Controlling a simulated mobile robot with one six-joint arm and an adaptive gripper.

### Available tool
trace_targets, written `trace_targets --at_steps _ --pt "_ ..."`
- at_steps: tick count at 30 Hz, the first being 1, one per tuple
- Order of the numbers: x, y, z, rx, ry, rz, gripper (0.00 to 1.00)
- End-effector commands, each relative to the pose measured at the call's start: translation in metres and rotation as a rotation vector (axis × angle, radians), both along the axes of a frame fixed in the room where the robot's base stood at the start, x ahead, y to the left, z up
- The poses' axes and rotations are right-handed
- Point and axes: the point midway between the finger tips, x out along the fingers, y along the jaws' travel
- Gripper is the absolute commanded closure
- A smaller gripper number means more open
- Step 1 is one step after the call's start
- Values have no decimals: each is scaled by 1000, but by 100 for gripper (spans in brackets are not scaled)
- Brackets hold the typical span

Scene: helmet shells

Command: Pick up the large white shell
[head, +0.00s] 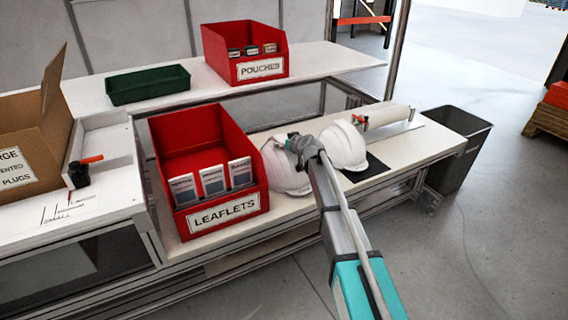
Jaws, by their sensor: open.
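Two white helmet shells sit side by side on the workbench. One shell (284,174) is just right of the red leaflets bin. The other shell (345,146) is farther right, at a dark mat. They look close in size, so I cannot tell for sure which is the large one. My gripper (297,147) is over the gap between them, overlapping the upper right of the left shell in the picture. It is open, with no shell visibly held. My wrist and forearm hide part of both shells, and I cannot tell whether the fingers touch either.
The red leaflets bin (187,135) stands close left of the shells. The dark mat (376,172) reaches toward the bench's front edge. A red pouches bin (222,62) and green tray (148,85) are on the raised back shelf.

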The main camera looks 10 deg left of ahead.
Motion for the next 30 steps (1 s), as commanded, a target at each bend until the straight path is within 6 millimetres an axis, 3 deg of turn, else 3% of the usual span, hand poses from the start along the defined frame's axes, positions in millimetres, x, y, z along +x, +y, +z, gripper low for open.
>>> trace_targets --at_steps 16,30 --pt "0 0 0 0 0 0 2" --pt "0 1 0 0 1 2 87"
